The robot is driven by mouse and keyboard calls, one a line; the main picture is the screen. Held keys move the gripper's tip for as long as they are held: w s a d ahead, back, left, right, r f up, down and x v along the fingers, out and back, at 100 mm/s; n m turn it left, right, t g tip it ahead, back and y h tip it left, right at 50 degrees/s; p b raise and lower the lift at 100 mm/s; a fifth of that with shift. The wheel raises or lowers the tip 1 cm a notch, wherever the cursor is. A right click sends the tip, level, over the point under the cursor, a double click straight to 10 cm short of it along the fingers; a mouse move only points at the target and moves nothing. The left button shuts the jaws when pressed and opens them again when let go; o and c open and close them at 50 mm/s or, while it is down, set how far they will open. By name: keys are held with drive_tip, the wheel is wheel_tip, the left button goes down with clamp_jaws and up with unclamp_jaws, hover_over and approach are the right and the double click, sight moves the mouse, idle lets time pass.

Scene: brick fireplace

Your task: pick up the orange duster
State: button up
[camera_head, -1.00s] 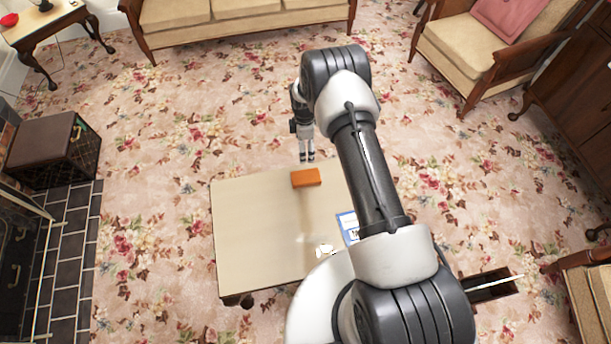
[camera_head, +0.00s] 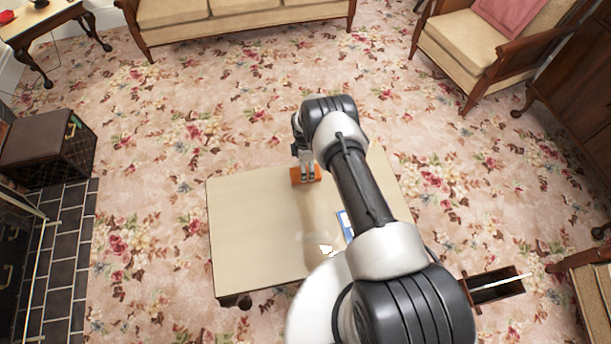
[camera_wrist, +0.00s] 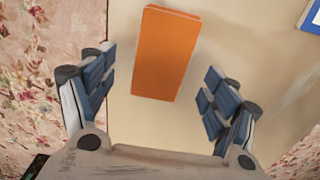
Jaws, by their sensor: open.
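The orange duster (camera_head: 297,175) is a plain rectangular block lying near the far edge of a small beige table (camera_head: 250,230). In the wrist view the duster (camera_wrist: 166,53) lies on the tabletop, ahead of and between the spread fingers. My gripper (camera_head: 307,179) points down at the duster and partly covers it in the head view. In the wrist view my gripper (camera_wrist: 160,88) is open, with nothing between its fingers. I cannot tell how high the fingertips are above the tabletop.
A blue-and-white flat item (camera_head: 345,225) and a small white object (camera_head: 326,250) lie on the table near my arm. Flowered carpet surrounds the table. A sofa (camera_head: 230,12) stands at the back, an armchair (camera_head: 465,45) at the back right, and a dark box (camera_head: 45,150) at left.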

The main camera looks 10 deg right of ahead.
wheel_tip(320, 180, down, 5)
drive_tip(key=shift+s+d+f+b, duration=0.1)
drive_tip(key=shift+s+b, duration=0.05)
drive_tip(key=shift+b, duration=0.95)
drive_tip(key=c, duration=1.1)
drive_tip(key=shift+r, duration=0.3)
wheel_tip(320, 180, up, 20)
drive_tip(key=p, duration=0.7)
drive_tip(key=shift+f, duration=0.1)
